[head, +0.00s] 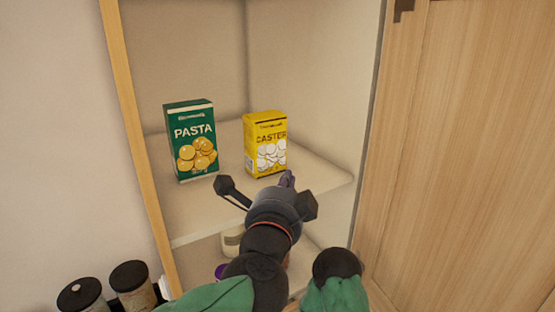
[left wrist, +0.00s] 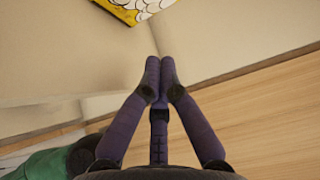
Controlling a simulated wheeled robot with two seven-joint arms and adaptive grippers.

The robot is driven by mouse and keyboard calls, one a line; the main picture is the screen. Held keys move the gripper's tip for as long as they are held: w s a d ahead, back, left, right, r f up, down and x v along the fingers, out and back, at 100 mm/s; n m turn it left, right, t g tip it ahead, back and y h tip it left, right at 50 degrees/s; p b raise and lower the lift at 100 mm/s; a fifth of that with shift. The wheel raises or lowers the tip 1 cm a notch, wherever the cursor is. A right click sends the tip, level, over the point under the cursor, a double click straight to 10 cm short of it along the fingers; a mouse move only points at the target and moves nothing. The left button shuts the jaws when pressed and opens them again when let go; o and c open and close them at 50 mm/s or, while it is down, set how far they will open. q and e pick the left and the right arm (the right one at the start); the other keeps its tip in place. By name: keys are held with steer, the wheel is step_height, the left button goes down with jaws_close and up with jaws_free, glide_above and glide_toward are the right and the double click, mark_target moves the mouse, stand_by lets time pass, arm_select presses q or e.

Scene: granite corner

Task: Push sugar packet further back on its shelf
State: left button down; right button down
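The sugar packet is a yellow box marked CASTER (head: 266,143). It stands upright on the upper shelf board (head: 318,178) of the cupboard, right of the pasta box. Its lower part also shows at the top edge of the left wrist view (left wrist: 133,8). My left gripper (head: 288,180) is at the front of the shelf, before the packet's lower right side. In the left wrist view its two fingertips (left wrist: 159,70) are together with nothing between them. A gap shows between the fingertips and the packet. My right gripper is not in view.
A green pasta box (head: 191,140) stands upright left of the sugar packet. Bare shelf shows behind and right of the packet. A wooden door (head: 455,150) stands at the right. Jars with dark lids (head: 132,288) are at the lower left. A pale jar (head: 232,242) is below the shelf.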

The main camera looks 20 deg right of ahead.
mark_target(260, 153)
arm_select(q)
steer(key=p+x, duration=0.1)
steer(key=x, duration=0.3)
steer(key=shift+w+a+r, duration=0.15)
steer(key=shift+w, duration=0.15)
steer(key=shift+w+a+p, duration=0.15)
steer(key=shift+w+p, duration=0.15)
steer(key=shift+w, duration=0.5)
steer(key=shift+w+a+p, duration=0.15)
steer(key=shift+w+p, duration=0.1)
steer(key=shift+w, duration=0.55)
steer(key=shift+s, duration=0.15)
steer(key=shift+w+a+f+b, duration=0.1)
steer(key=shift+w+f+b, duration=0.15)
steer(key=shift+w+b, duration=0.2)
steer(key=w+b, duration=0.1)
steer(key=w, duration=0.2)
steer(key=w+a+b, duration=0.1)
steer(key=w, duration=0.1)
steer(key=shift+w+b, duration=0.15)
steer(key=shift+b, duration=0.2)
steer(key=shift+w, duration=0.5)
steer(key=shift+r, duration=0.1)
